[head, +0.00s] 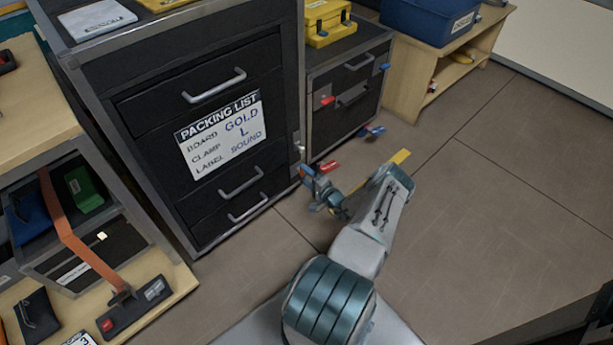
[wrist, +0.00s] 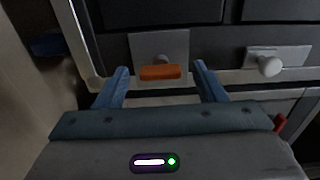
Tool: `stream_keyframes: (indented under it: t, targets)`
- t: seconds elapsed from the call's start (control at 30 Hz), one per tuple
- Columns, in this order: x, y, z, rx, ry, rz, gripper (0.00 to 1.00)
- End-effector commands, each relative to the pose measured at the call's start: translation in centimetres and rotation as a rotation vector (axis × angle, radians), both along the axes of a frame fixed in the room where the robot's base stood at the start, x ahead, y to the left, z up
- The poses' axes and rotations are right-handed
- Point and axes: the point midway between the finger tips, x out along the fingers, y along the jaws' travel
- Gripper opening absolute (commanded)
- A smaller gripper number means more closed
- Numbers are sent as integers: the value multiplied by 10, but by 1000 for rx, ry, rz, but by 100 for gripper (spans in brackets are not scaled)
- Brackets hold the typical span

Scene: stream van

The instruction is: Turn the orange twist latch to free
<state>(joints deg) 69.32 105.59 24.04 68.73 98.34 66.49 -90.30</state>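The orange twist latch (wrist: 160,72) shows in the wrist view as a short bar lying level across a grey metal plate (wrist: 150,48) on a dark cabinet front. My gripper (wrist: 161,67) is open, with one blue finger to the left of the latch and one to the right. Gaps show between the latch and both fingers, so nothing is held. In the head view my gripper (head: 312,180) is beside the right edge of the dark drawer cabinet (head: 150,70); I cannot make out the latch clearly there.
A round pale knob (wrist: 270,66) on its own plate is right of the latch. A lower cabinet (head: 345,75) bears a yellow case (head: 328,22). A wooden shelf (head: 490,40) with a blue bin (head: 425,18) stands beyond. The floor (head: 500,190) at right is clear.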

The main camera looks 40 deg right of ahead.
Motion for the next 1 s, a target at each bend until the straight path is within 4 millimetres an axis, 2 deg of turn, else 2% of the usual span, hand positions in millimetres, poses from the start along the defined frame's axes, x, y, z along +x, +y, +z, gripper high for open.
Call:
stream_keyframes:
  t: [0.13, 0.23, 0.7, 0.83, 1.0]
  targets:
    - [-3, 0, 1, 1, 0, 0, 64]
    - [-14, -2, 2, 2, 0, -2, 64]
    - [-114, -10, 2, 2, 1, -5, 64]
    - [-130, -11, 1, 1, 0, -3, 64]
    - [-138, -11, 0, 0, 0, -2, 64]
